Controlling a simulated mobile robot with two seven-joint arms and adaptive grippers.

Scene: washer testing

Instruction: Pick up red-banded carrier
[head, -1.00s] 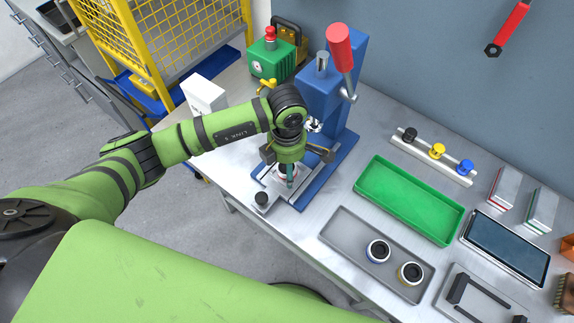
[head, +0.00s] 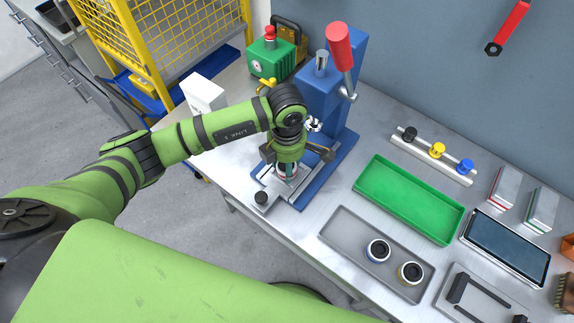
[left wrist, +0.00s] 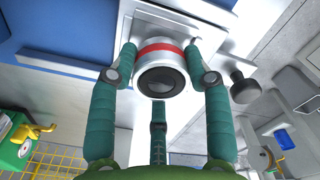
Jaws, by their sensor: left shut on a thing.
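The red-banded carrier (left wrist: 164,68) is a short white cylinder with a red band and a dark round face, seen in the left wrist view between my fingers. It sits at a metal fixture (left wrist: 205,20) on the base of the blue press. In the head view the carrier (head: 288,177) is mostly hidden by my left gripper (head: 286,176). My left gripper, with teal fingers on either side of the carrier (left wrist: 164,75), is shut on it. Whether the carrier is lifted off the fixture cannot be told. My right gripper is not in view.
The blue press (head: 318,95) with a red-handled lever (head: 340,48) stands behind the gripper. A black knob (head: 261,198) is at the fixture's front. A green tray (head: 410,200) and a grey tray (head: 345,238) with two other carriers lie to the right.

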